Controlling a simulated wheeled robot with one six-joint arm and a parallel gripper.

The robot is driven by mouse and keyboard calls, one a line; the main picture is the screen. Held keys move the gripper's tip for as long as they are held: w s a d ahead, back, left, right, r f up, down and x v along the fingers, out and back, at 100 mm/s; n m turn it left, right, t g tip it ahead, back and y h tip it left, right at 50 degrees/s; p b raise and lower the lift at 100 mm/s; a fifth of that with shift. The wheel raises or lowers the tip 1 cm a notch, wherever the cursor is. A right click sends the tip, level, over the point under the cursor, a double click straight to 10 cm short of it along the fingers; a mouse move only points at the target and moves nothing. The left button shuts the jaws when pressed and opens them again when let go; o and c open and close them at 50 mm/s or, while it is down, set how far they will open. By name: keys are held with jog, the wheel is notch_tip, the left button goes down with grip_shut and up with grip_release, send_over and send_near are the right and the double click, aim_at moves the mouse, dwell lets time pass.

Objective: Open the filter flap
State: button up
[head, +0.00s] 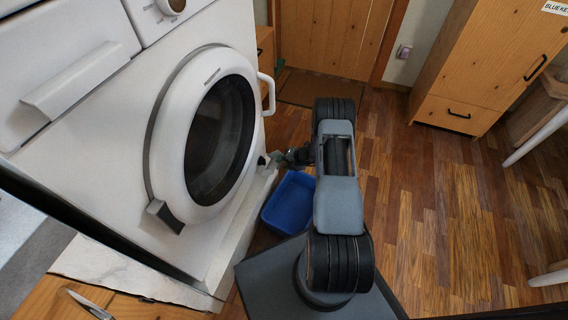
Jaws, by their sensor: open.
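A white washing machine (90,130) stands at the left, with its round door (210,135) shut. A pale strip (238,225) runs along the foot of its front. I cannot make out the filter flap's outline for certain; the low right part of the front is small and partly behind my gripper. My gripper (272,161) is small and dark in this view, open, low beside the front's right end. I cannot tell if it touches the machine.
A blue open bin (290,203) stands on the floor below my gripper, close to the machine. A white handle (268,93) sticks out at the machine's right edge. A wooden cabinet (485,65) stands at the back right.

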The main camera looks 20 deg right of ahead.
jog(key=shift+c, duration=0.3)
grip_shut()
jog(key=shift+s+d+f, duration=0.1)
jog(key=shift+f, duration=0.1)
dwell(0.4)
jog(key=shift+s+d+f+b, duration=0.25)
jog(key=shift+f+b, duration=0.2)
jog(key=shift+f, duration=0.3)
jog(key=shift+s+d+f+b, duration=0.1)
jog(key=shift+s+f+b, duration=0.1)
jog(key=shift+f+b, duration=0.4)
jog(key=shift+s+d+f+b, duration=0.2)
jog(key=shift+s+f+b, duration=0.1)
jog(key=shift+f, duration=0.6)
jog(key=shift+c, duration=2)
grip_release()
jog(key=shift+d+f, duration=0.1)
jog(key=o, duration=0.5)
jog(key=shift+w+a, duration=0.15)
jog(key=shift+a, duration=0.05)
jog(key=shift+c, duration=0.2)
